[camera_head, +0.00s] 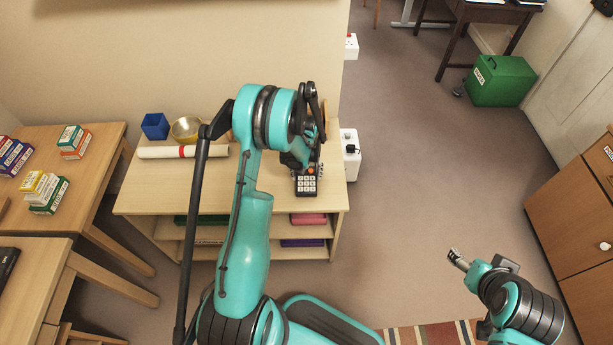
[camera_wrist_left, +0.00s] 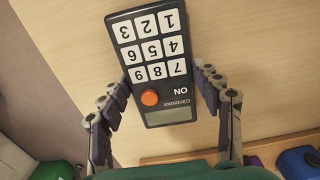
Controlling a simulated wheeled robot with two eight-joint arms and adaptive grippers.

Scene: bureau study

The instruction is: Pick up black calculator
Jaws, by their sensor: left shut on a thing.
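The black calculator (camera_head: 306,184) lies on the right part of the low wooden shelf unit's top, its upper end hidden under my left gripper (camera_head: 301,163). In the left wrist view the calculator (camera_wrist_left: 155,60) shows white number keys, an orange button and a grey display. The left gripper's two fingers (camera_wrist_left: 160,95) stand on either side of it, near the display end, and are shut on it. I cannot tell any gap between calculator and wood. My right gripper (camera_head: 458,260) is at the lower right over the floor, away from the shelf; its finger state is unclear.
The shelf top (camera_head: 140,190) also holds a blue box (camera_head: 155,126), a brass bowl (camera_head: 186,129) and a rolled white paper (camera_head: 165,152). A wooden table (camera_head: 100,150) with small boxes stands at left. Open floor (camera_head: 430,150) lies right; a green bin (camera_head: 502,80) stands at the back.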

